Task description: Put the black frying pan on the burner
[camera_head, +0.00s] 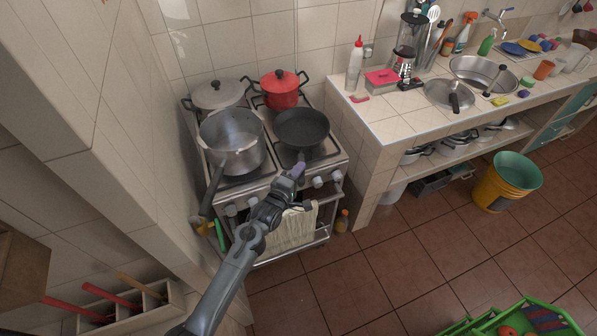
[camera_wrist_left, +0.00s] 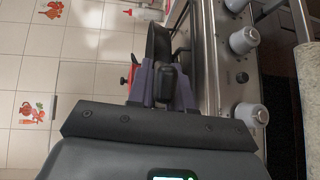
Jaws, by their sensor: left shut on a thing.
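The black frying pan (camera_head: 302,127) is over the front right part of the stove (camera_head: 327,160), with its handle toward the front. I cannot tell whether its base touches the burner, which is hidden below it. My left gripper (camera_head: 297,171) is at the stove's front edge, shut on the pan handle. In the left wrist view, the left gripper's fingers (camera_wrist_left: 164,88) stand on either side of the dark handle, and the pan (camera_wrist_left: 158,42) shows edge-on beyond them. My right gripper is not in view.
A large silver pot (camera_head: 231,152) stands at the front left of the stove, close beside the pan. A red pot (camera_head: 280,90) and a lidded grey pot (camera_head: 217,94) stand behind. The tiled counter (camera_head: 400,126) with a sink is to the right. Knobs (camera_wrist_left: 244,40) line the stove front.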

